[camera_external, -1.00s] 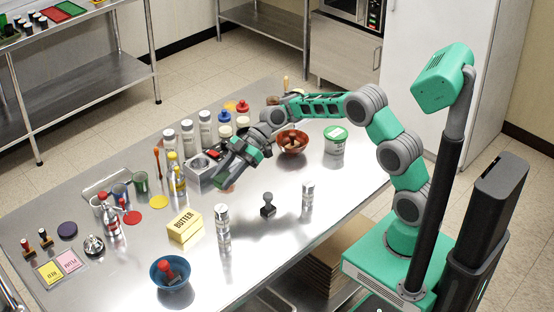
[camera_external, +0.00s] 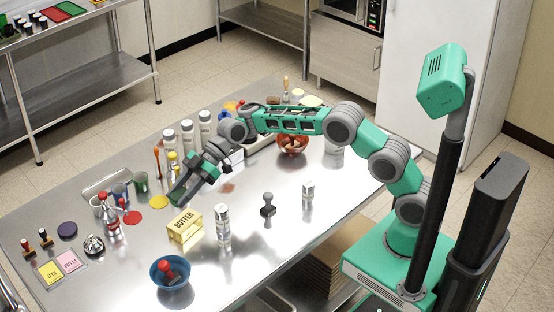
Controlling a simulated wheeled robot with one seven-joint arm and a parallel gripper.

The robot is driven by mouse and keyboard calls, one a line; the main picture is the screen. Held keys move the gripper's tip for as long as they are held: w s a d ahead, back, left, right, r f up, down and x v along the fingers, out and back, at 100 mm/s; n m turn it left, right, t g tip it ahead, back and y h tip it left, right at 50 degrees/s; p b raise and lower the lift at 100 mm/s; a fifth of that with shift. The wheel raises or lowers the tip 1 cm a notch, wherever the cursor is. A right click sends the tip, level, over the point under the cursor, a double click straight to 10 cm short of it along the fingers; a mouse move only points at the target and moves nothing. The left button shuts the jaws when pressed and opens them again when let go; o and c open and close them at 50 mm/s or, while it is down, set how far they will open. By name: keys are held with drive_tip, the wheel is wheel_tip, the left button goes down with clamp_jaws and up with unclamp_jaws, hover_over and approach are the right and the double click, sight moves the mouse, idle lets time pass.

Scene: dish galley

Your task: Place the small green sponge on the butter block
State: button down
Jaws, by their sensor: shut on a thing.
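The butter block (camera_external: 185,228) is a yellow block lettered "BUTTER", standing on the steel table left of centre. My gripper (camera_external: 181,197) is just above and behind the butter block, pointing down and to the left. It is shut on a small dark green piece, which looks like the small green sponge (camera_external: 177,198). The green fingers make its outline hard to tell. A gap seems to show between the gripper and the butter's top.
A clear shaker (camera_external: 222,222) stands close right of the butter block. A blue bowl (camera_external: 171,274) is in front, and a yellow disc (camera_external: 159,202) lies behind left. A black stamp (camera_external: 268,204) stands further right. White-capped bottles (camera_external: 187,137) stand behind my arm.

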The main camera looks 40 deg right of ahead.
sight(184, 220)
wheel_tip(184, 220, down, 8)
drive_tip(key=c, duration=0.9)
unclamp_jaws()
drive_tip(key=shift+d+p, duration=0.1)
drive_tip(key=shift+p, duration=0.25)
drive_tip(key=shift+d+r, duration=0.2)
drive_tip(key=shift+r, duration=0.1)
drive_tip(key=b+v, duration=0.1)
drive_tip(key=v, duration=1)
drive_tip(key=shift+d+r, duration=0.1)
drive_tip(key=shift+d, duration=0.15)
